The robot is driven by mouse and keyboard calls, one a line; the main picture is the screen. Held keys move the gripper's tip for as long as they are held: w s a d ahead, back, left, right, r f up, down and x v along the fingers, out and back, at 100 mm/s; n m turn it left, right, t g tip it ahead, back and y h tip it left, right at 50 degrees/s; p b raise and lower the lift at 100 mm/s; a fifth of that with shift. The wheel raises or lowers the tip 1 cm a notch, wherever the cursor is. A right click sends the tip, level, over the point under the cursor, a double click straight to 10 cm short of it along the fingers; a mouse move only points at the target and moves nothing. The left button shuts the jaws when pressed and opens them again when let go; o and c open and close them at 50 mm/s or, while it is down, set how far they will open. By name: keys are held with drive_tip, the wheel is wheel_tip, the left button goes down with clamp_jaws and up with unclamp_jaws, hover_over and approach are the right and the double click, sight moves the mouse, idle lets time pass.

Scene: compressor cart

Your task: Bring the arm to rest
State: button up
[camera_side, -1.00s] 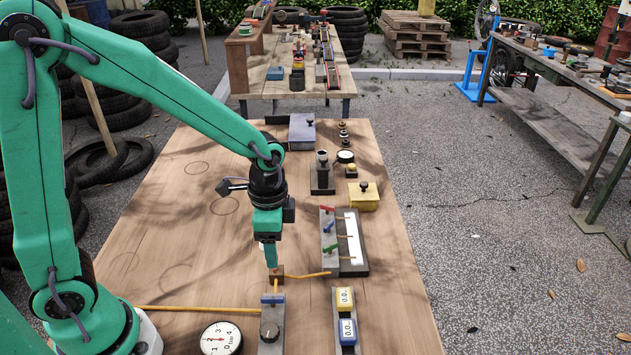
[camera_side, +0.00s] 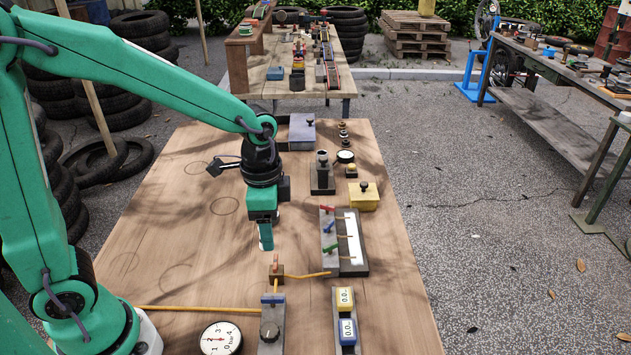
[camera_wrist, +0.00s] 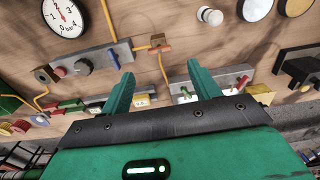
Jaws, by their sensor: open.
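My gripper (camera_side: 266,240) hangs above the wooden table (camera_side: 180,240) in the side view, pointing down. It is clear of the small brown block with an orange lever (camera_side: 277,270) that stands just in front of it. In the wrist view my gripper (camera_wrist: 164,92) shows two green fingers spread apart with nothing between them. The brown block also shows in the wrist view (camera_wrist: 158,42), beyond the fingers.
A grey unit with coloured levers (camera_side: 330,243) stands right of my gripper. A dial gauge (camera_side: 221,338), a grey block with a black knob (camera_side: 271,328) and yellow and blue meters (camera_side: 346,315) lie at the front. A yellow box (camera_side: 364,196) stands farther back. The table's left is bare.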

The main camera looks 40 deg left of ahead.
drive_tip(key=s+a+r+n+t, duration=0.5)
drive_tip(key=s+r+n, duration=0.3)
drive_tip(key=s+r, duration=0.2)
drive_tip(key=shift+s+a+r+n, duration=0.4)
drive_tip(key=shift+a+r, duration=0.2)
drive_tip(key=shift+a, duration=0.15)
idle(0.8)
